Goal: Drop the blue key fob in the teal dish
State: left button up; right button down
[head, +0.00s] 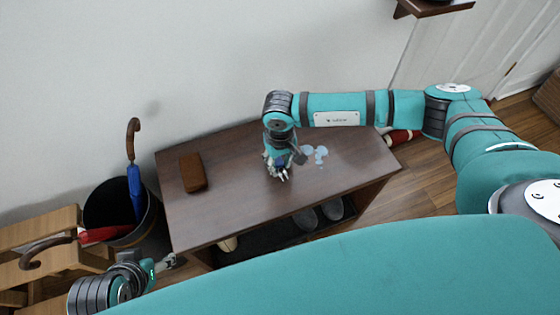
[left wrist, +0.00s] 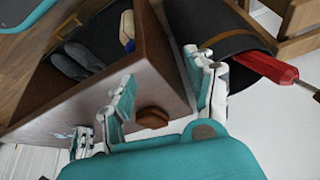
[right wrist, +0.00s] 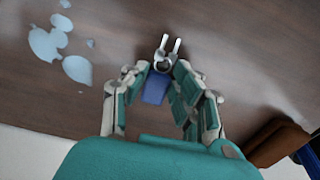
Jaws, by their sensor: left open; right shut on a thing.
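The blue key fob (right wrist: 155,88) with its ring and two metal keys (right wrist: 168,50) is between the fingers of my right gripper (right wrist: 160,75), which is shut on it. In the head view my right gripper (head: 278,172) is low over the middle of the dark wooden bench (head: 225,215); its height above the top is hard to judge, and the fob is mostly hidden by the fingers. My left gripper (head: 170,262) is open and empty, off the bench's front left corner; it also shows in the left wrist view (left wrist: 165,88). I cannot make out a teal dish in any view.
Pale blue flat patches (head: 315,152) lie on the bench just right of my right gripper. A brown case (head: 193,172) lies on the bench's left part. A dark bin (head: 112,200) with umbrellas stands to the left. Shoes (head: 320,216) sit on the shelf below.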

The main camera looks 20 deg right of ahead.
aim_at(280, 165)
jog(key=c, duration=1)
grip_release()
jog(key=shift+c, duration=0.2)
pick_arm(q)
jog(key=shift+w, duration=0.1)
jog(key=shift+r, duration=0.1)
pick_arm(e)
notch_tip(280, 165, up, 4)
jog(key=shift+f+p, duration=0.1)
jog(key=shift+p, duration=0.55)
pick_arm(q)
jog(key=s, duration=0.1)
jog(key=r+g, duration=0.1)
jog(key=s+p, duration=0.1)
jog(key=shift+s+a+r, duration=0.15)
jog(key=shift+s+a, duration=0.2)
pick_arm(e)
notch_tip(280, 165, up, 8)
jog(key=shift+r, duration=0.2)
